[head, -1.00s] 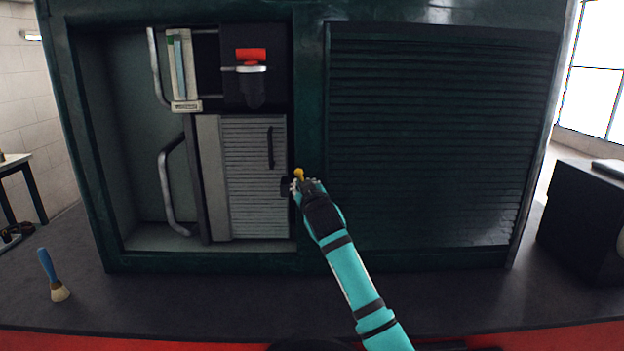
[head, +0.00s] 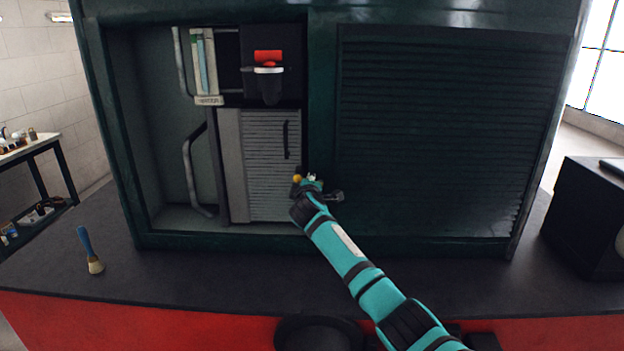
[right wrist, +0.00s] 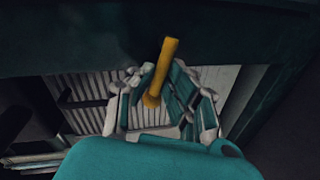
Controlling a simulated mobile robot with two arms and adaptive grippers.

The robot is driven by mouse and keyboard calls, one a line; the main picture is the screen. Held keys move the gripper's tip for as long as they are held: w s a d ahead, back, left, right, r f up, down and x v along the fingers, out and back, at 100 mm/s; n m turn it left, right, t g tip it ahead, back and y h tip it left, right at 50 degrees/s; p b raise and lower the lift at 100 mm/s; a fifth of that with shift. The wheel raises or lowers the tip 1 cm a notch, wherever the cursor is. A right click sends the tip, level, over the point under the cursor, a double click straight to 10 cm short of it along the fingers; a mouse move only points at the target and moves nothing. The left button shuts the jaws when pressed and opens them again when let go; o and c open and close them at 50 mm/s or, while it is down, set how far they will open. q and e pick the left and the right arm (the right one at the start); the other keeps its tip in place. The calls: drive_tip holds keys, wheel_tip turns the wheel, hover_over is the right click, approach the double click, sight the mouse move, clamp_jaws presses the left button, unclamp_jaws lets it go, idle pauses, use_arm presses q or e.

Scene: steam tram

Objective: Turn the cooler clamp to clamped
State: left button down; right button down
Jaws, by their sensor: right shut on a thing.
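The cooler (head: 270,165) is a light grey ribbed door with a dark vertical handle, in the lower right of the open bay. The clamp's yellow handle (head: 297,178) shows at the bay's right post, beside the cooler door's right edge. My right gripper (head: 308,183) is shut on it. In the right wrist view the yellow handle (right wrist: 164,68) stands between the gripper fingers (right wrist: 158,92), its end sticking out past them. The clamp's base is hidden by the gripper. My left gripper is in no view.
A dark slatted shutter (head: 440,135) covers the cabinet's right half.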

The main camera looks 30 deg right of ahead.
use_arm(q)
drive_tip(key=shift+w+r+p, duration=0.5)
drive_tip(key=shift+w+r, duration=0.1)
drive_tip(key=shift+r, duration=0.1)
use_arm(e)
drive_tip(key=shift+a+f+n+h, duration=0.1)
drive_tip(key=shift+f+n+h, duration=0.25)
drive_tip(key=shift+n, duration=0.85)
drive_tip(key=shift+f, duration=0.1)
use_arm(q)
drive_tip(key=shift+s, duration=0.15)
use_arm(e)
drive_tip(key=c, duration=1.3)
unclamp_jaws()
drive_tip(key=shift+c, duration=0.2)
drive_tip(key=v, duration=1.2)
drive_tip(key=shift+w, duration=0.1)
